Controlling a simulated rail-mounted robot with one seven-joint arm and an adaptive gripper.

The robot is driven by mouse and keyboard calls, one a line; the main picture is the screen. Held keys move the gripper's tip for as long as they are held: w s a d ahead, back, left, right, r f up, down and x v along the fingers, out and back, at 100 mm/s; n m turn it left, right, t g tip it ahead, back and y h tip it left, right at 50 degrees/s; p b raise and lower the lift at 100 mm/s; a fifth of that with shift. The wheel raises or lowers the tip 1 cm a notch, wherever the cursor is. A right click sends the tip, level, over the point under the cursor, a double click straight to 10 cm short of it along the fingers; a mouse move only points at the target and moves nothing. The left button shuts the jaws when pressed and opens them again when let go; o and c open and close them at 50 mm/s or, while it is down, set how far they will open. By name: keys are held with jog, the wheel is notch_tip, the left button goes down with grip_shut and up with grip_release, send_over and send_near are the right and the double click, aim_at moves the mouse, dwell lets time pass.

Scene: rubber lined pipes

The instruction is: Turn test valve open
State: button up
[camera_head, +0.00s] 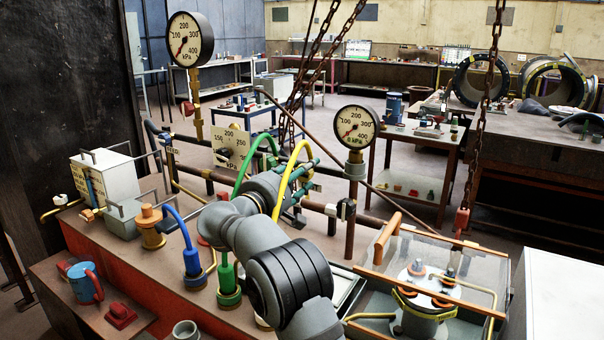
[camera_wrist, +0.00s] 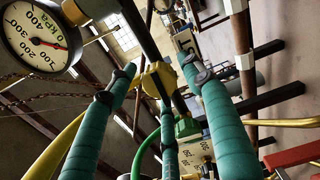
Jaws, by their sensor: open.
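My gripper (camera_head: 308,178) has teal-wrapped fingers and reaches over the pipework at the middle of the head view. In the wrist view its fingers (camera_wrist: 159,66) are spread apart and open. A yellow fitting (camera_wrist: 158,78) on a dark pipe shows between the fingertips; I cannot tell whether they touch it. A green fitting (camera_wrist: 187,128) shows behind the fingers. I cannot tell for sure which part is the test valve. A white dial plate (camera_head: 231,148) with a dark knob stands left of my gripper. My arm hides part of the pipework.
Round gauges stand on posts at left (camera_head: 190,39) and right (camera_head: 356,127). Green (camera_head: 243,170) and yellow (camera_head: 284,180) hoses arch beside my gripper. Chains (camera_head: 483,110) hang nearby. A clear-lidded box (camera_head: 440,262) stands at lower right. A red bench (camera_head: 125,262) carries several fittings.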

jog(key=v, duration=1.2)
jog(key=shift+d, duration=0.15)
